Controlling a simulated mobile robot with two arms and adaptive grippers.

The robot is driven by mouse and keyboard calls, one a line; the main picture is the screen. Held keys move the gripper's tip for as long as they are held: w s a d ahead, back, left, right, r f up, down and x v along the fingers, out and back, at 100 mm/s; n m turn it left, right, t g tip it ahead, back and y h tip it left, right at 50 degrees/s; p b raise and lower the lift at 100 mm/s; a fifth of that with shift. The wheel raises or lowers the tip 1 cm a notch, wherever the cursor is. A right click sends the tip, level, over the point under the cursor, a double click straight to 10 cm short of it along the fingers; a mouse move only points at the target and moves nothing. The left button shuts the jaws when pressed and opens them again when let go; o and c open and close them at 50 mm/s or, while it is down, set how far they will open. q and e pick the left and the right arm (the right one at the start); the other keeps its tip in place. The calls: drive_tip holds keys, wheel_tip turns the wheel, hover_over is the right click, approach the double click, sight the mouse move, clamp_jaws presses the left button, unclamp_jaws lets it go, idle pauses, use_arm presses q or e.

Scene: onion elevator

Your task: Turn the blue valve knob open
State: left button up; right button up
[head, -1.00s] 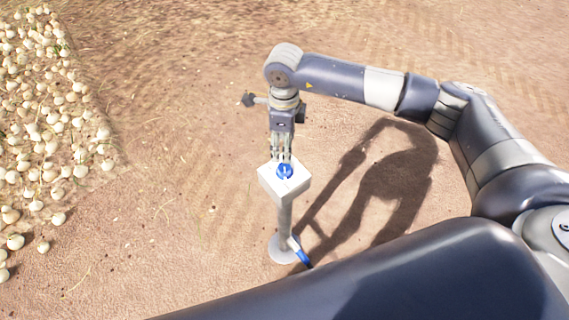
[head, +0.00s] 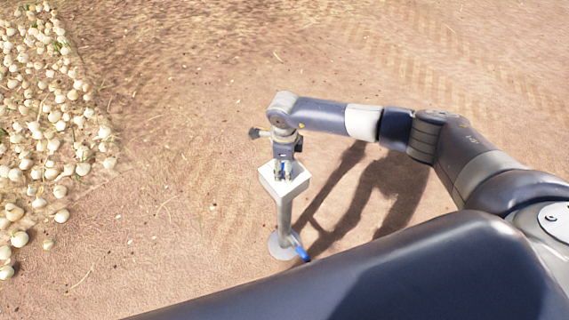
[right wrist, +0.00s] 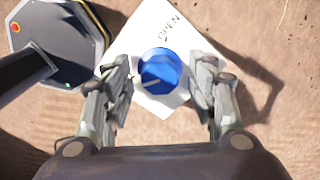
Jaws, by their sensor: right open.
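The blue valve knob (right wrist: 160,71) sits on top of a white box (right wrist: 143,38) marked "OPEN" near one corner. A pale pointer line shows on the knob's face. In the head view the white box (head: 292,188) stands on a grey post, and the knob is mostly hidden under my gripper. My right gripper (right wrist: 161,82) is open, its two fingers on either side of the knob. Small gaps seem to show between the fingers and the knob, but I cannot tell about contact lower down. My left gripper is not in view.
The post (head: 284,216) stands on a round base on bare dirt, with a blue-ended piece (head: 302,253) low on its side. Many pale onions (head: 45,130) lie along the left. The ground around the post is clear.

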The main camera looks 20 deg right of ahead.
drive_tip(key=shift+c, duration=0.4)
drive_tip(key=c, duration=1)
drive_tip(key=shift+o, duration=0.2)
drive_tip(key=m+b, duration=0.1)
drive_tip(key=m, duration=0.3)
drive_tip(key=shift+m+b, duration=0.35)
drive_tip(key=shift+m, duration=0.05)
drive_tip(key=m+b, duration=0.1)
drive_tip(key=m, duration=1.1)
drive_tip(key=shift+m+b, duration=0.3)
drive_tip(key=shift+m, duration=0.1)
drive_tip(key=m, duration=0.6)
drive_tip(key=shift+p, duration=0.3)
drive_tip(key=shift+m, duration=0.3)
